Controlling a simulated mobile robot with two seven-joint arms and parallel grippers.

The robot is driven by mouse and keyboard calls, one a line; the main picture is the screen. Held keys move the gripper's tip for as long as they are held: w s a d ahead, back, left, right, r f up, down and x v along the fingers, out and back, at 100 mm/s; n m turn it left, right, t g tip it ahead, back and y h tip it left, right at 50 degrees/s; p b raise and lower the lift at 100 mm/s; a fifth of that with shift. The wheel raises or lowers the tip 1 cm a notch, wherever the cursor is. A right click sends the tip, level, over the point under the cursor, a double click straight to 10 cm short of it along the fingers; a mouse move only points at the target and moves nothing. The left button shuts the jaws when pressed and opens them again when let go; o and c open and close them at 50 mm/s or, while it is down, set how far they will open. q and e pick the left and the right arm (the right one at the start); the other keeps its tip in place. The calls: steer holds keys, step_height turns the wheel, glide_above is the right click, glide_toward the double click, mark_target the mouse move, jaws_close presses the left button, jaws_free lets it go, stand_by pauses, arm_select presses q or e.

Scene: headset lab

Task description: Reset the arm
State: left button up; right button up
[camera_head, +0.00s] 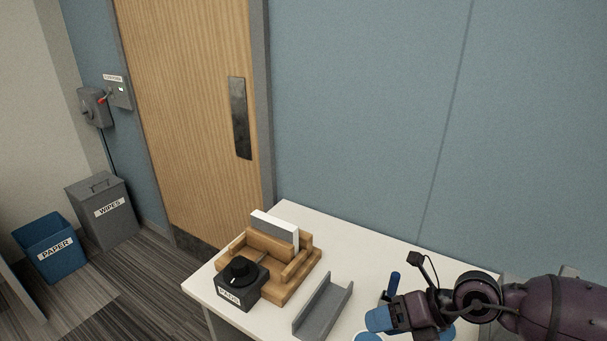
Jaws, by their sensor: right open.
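My right arm comes in from the lower right, dark purple with black joints. My right gripper (380,318) is over the right part of the white table (348,236), with a blue fingertip showing; it is open, and I see nothing held in it. A small blue upright piece (393,284) shows just behind it; I cannot tell whether it touches the gripper. Blue round shapes at the bottom edge are partly hidden by the gripper. My left gripper is not in view.
A grey channel-shaped holder (323,305) lies left of the gripper. Farther left are a wooden stand (302,267) with a white-grey block (275,229) and a black knob box (239,284). PAPER (50,249) and WIPES (103,210) bins stand on the floor by a wooden door (190,110).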

steer(key=w+a+r+m+t+y, duration=0.2)
steer(key=w+r+m+t+y, duration=0.35)
steer(key=m+t, duration=0.7)
steer(key=d+f+m+t+h, duration=0.1)
steer(key=d+f+m+h, duration=0.85)
steer(key=m, duration=0.65)
steer(key=s+d+f+m+h, duration=0.1)
steer(key=s+f+m, duration=0.1)
steer(key=s+f, duration=0.1)
steer(key=s+d+f+m+g+h, duration=0.1)
steer(key=s+d+f+m+h, duration=0.1)
steer(key=s+f+m, duration=0.1)
steer(key=s+d+f+m+g+h, duration=0.1)
steer(key=s+f+m+h, duration=0.1)
steer(key=s+f, duration=0.1)
steer(key=shift+s+d+f+m+b, duration=0.15)
steer(key=shift+s+f+m+b, duration=0.25)
steer(key=shift+s, duration=0.1)
steer(key=s+f, duration=0.1)
steer(key=s, duration=0.1)
steer(key=s+f+m+g+h, duration=0.1)
steer(key=s+f, duration=0.1)
steer(key=s, duration=0.1)
steer(key=s+d+f+g, duration=0.1)
steer(key=s+f, duration=0.1)
steer(key=s, duration=0.1)
steer(key=shift+d+m, duration=0.1)
steer(key=shift+m, duration=0.25)
